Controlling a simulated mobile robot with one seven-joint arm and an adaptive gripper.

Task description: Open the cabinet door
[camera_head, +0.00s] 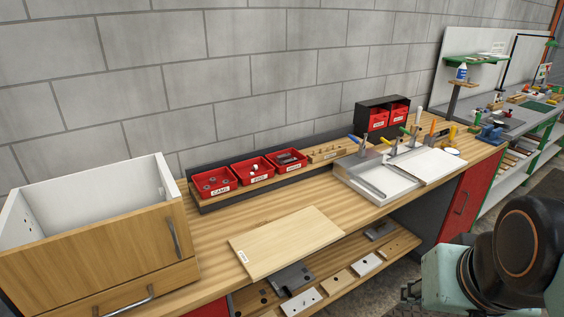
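A red cabinet door (468,196) is set under the right part of the workbench. A strip of another red panel (212,309) shows under the bench at the lower left, mostly cut off. My arm is at the lower right, in front of and below the red door in the picture. A small dark part at the arm's left end may be my gripper (410,291); its fingers cannot be made out. Nothing is seen touching the door or its handle.
A wooden-front drawer box (90,245) with handles stands at the left. A pale board (285,243) lies on the bench (215,275). Red bins (213,182) and a white tray (372,182) stand behind. A lower shelf (345,287) holds several plates. Floor shows at the right.

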